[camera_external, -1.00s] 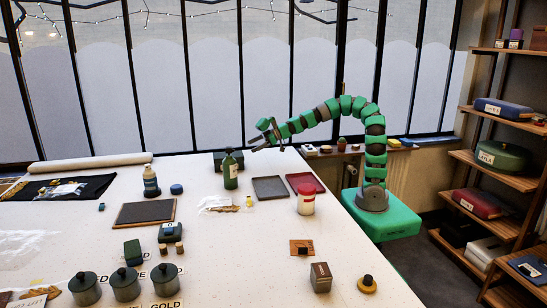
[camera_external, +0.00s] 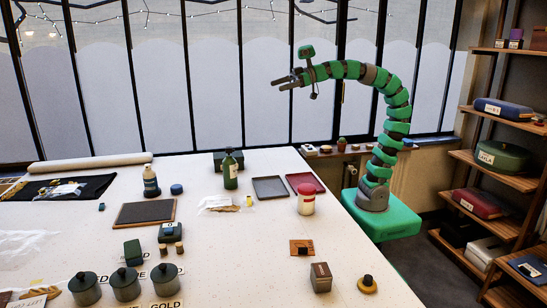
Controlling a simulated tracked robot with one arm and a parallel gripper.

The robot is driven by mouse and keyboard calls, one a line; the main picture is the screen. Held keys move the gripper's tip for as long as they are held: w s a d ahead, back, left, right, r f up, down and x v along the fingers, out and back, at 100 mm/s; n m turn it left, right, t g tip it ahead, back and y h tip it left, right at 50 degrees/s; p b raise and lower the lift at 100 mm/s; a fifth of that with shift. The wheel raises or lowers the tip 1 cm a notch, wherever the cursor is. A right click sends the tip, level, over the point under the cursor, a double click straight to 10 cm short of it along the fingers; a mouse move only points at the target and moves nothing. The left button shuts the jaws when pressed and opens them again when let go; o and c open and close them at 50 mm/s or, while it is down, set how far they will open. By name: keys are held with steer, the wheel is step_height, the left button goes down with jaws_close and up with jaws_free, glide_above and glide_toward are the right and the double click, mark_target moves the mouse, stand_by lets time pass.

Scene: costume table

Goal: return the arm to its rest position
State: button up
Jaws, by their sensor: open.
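My gripper (camera_external: 284,82) is at the left end of my green segmented arm (camera_external: 392,110). It is open and empty, its fingers pointing left. It is raised well above the far part of the white table, in front of the window panes. The arm rises from my green base (camera_external: 383,215) at the table's right side and arches up and to the left. Nothing touches the gripper.
The white table (camera_external: 250,250) holds a green bottle (camera_external: 230,172), a grey tray (camera_external: 269,188), a red tray (camera_external: 305,183), a red-and-white jar (camera_external: 306,199) and several dark lidded pots (camera_external: 125,284). Shelves (camera_external: 490,165) stand at the right. The air around the gripper is clear.

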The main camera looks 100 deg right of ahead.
steer(key=shift+m+h, duration=0.3)
steer(key=s+a+r, duration=0.2)
steer(key=r, duration=0.1)
steer(key=shift+s, duration=0.3)
steer(key=shift+r, duration=0.15)
